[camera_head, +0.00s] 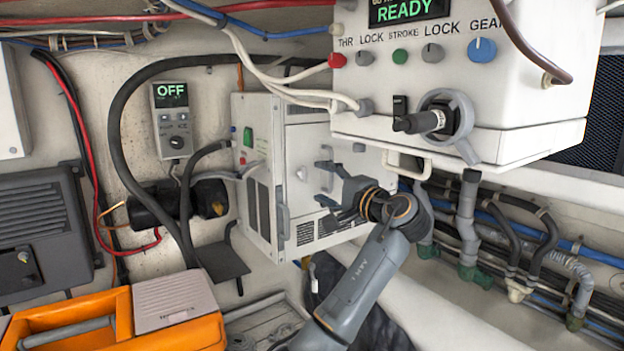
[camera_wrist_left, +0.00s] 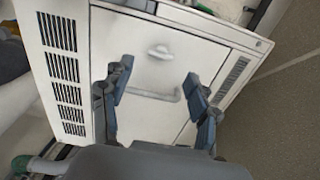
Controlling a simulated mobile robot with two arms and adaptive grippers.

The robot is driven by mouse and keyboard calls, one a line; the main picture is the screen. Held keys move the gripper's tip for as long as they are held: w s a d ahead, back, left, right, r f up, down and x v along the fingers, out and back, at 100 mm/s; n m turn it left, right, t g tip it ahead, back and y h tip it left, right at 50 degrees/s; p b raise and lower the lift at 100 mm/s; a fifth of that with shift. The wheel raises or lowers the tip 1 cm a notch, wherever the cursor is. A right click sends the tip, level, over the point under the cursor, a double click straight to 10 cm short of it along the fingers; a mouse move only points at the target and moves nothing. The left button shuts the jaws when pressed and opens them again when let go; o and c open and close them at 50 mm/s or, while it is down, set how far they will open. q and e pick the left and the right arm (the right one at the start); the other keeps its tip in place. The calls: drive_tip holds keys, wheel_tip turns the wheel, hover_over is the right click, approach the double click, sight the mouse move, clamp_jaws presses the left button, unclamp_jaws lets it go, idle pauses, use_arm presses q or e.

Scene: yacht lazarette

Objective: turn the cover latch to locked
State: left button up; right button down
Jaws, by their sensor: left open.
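A white cabinet (camera_head: 266,130) stands against the wall, and its front cover faces my left gripper (camera_head: 325,183). In the left wrist view the cover (camera_wrist_left: 135,65) carries a small pale latch (camera_wrist_left: 161,51) near its upper middle and a bar handle (camera_wrist_left: 152,96) below it. In the head view a small pale knob (camera_head: 301,173), likely the latch, shows just left of the fingers. The left gripper, also in the left wrist view (camera_wrist_left: 158,72), is open and empty, its fingers spread in front of the cover. The latch's lock marking is too small to read. My right gripper is out of view.
A white control box (camera_head: 460,90) with knobs and a key-like lever overhangs at upper right. Pipes and hoses (camera_head: 470,235) run below it. An orange toolbox (camera_head: 185,325) sits at lower left. A control panel reading OFF (camera_head: 172,120) hangs on the wall.

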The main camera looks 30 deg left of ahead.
use_arm(q)
drive_tip(key=v, duration=0.5)
drive_tip(key=shift+s+d, duration=0.15)
drive_tip(key=shift+d, duration=0.15)
